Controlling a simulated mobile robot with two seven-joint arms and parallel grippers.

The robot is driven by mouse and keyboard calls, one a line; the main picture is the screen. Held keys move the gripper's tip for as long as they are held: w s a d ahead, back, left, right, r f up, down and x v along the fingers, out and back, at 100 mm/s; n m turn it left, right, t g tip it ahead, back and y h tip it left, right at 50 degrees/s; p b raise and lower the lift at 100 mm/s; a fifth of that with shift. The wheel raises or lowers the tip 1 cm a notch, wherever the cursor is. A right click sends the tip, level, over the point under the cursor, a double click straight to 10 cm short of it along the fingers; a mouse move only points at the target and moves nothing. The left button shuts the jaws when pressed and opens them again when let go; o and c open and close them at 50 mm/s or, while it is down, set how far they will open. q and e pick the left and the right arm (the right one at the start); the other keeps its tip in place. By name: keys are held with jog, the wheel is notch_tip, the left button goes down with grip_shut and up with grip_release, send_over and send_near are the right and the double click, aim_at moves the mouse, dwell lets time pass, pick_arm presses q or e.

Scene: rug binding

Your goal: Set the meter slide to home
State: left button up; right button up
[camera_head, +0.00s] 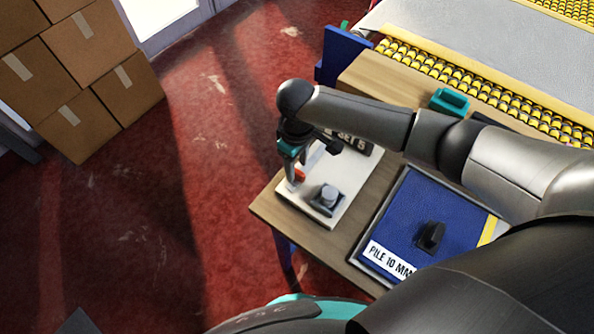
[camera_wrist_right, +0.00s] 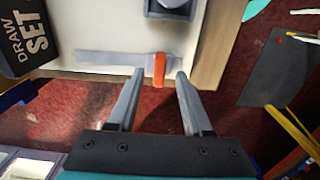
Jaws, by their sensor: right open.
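The meter slide's orange-red handle (camera_wrist_right: 159,70) stands on a grey track (camera_wrist_right: 105,58) along the edge of a white plate (camera_wrist_right: 110,25). It is near the track's right end in the right wrist view. My right gripper (camera_wrist_right: 161,76) is open, with the handle between its fingertips in the picture; I cannot see contact with either finger. In the head view my right gripper (camera_head: 292,176) points down at the plate's left side, beside the orange handle (camera_head: 299,175). My left gripper is in neither view.
A blue "PILE 10 MM" panel (camera_head: 410,210) lies on the wooden table (camera_head: 262,208). Cardboard boxes (camera_head: 80,70) stand far left. A teal holder (camera_head: 449,101) is behind my arm.

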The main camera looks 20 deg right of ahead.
aim_at(297, 171)
jog(key=shift+f, duration=1.5)
jog(key=c, duration=0.8)
jog(key=shift+w+d+r, duration=0.1)
jog(key=shift+w, duration=0.05)
